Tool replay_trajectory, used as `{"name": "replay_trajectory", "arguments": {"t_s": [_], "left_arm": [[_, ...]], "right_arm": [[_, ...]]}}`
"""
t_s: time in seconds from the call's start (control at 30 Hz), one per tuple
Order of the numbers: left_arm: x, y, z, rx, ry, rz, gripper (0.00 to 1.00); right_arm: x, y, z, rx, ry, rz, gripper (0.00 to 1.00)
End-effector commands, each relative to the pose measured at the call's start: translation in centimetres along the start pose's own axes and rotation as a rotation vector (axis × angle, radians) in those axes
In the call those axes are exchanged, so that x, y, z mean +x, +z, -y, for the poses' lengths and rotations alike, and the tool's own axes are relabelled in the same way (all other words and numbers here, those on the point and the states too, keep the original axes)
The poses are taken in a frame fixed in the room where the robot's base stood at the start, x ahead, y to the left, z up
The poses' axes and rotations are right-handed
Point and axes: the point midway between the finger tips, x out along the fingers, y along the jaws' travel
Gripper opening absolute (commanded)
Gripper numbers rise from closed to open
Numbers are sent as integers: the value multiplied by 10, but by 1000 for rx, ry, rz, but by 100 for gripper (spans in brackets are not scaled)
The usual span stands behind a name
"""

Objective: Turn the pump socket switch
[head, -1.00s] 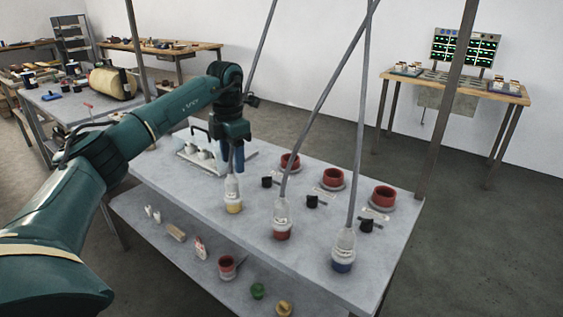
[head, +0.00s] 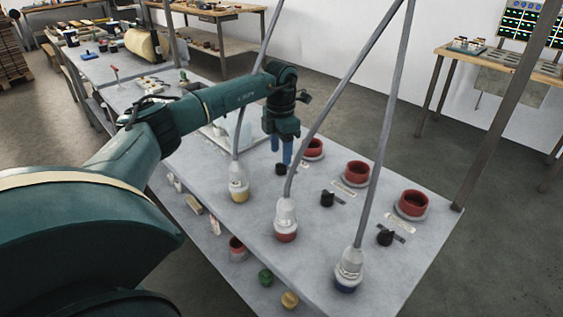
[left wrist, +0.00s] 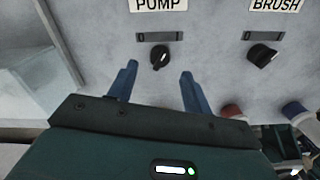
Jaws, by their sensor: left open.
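The pump switch is a small black rotary knob (left wrist: 160,57) with a pale pointer mark, below the PUMP label (left wrist: 158,4) in the left wrist view. In the head view this knob (head: 281,169) sits on the grey table in front of the farthest red socket (head: 314,149). My left gripper (head: 281,152) points down over the table, close to the knob. Its two blue fingers (left wrist: 158,80) are open and empty, with the knob just beyond the gap between the tips, apart from both. My right gripper is not in view.
The black BRUSH knob (left wrist: 263,53) is to the right of the pump knob. Plugs with yellow (head: 239,190), red (head: 286,222) and blue (head: 348,272) bases stand along the near edge; their grey cables rise past my arm. Two more red sockets (head: 357,173) (head: 411,205) stand to the right.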

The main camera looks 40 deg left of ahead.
Motion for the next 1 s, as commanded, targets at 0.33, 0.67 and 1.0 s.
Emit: {"name": "replay_trajectory", "arguments": {"t_s": [0.33,0.67,1.0], "left_arm": [[44,0,0,0,0,0,50],[47,0,0,0,1,0,50],[47,0,0,0,0,0,22]], "right_arm": [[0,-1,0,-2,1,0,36],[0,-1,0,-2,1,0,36],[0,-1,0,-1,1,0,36]]}}
